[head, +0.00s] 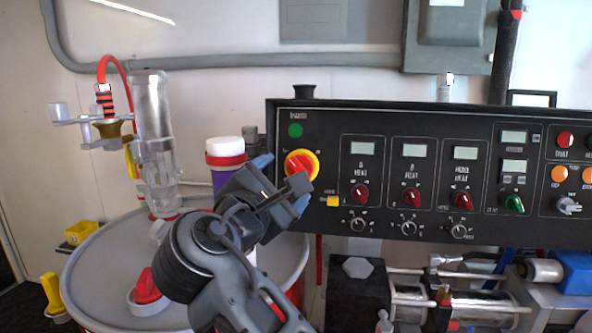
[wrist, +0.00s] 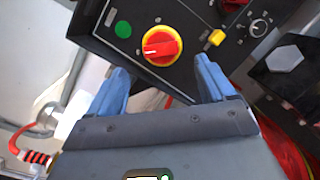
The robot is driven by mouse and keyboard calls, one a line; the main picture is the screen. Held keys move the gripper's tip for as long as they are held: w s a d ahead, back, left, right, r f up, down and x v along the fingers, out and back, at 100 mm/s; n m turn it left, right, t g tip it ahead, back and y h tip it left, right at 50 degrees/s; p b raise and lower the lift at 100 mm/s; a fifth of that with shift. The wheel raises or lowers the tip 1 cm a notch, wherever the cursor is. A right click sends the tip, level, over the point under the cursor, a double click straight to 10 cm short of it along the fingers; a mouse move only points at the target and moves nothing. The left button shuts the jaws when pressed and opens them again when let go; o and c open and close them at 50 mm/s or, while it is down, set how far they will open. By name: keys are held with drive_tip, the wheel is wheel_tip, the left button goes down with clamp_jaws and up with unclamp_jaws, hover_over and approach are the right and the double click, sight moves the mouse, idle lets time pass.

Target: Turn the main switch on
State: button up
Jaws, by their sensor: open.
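The main switch (head: 301,165) is a red rotary handle on a yellow disc at the left end of the black control panel (head: 330,215). In the wrist view the switch (wrist: 162,46) lies ahead of the fingers and between their lines, with its red handle lying roughly crosswise. My gripper (head: 283,180) is just in front of the panel's left end, beside and below the switch. In the wrist view its two blue fingers (wrist: 164,82) are spread apart with nothing between them. They look apart from the switch; the exact gap is hard to tell.
A green round light (head: 295,130) sits above the switch and a yellow piece (head: 333,201) to its lower right. Several red knobs and displays fill the panel further right. A drum (head: 95,270) with a clear pump cylinder (head: 155,130) and red hose stands left.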

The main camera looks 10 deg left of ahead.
sight(299, 169)
drive_tip(key=x, duration=0.7)
drive_tip(key=shift+f+p, duration=0.1)
drive_tip(key=shift+p, duration=0.3)
drive_tip(key=c, duration=1.1)
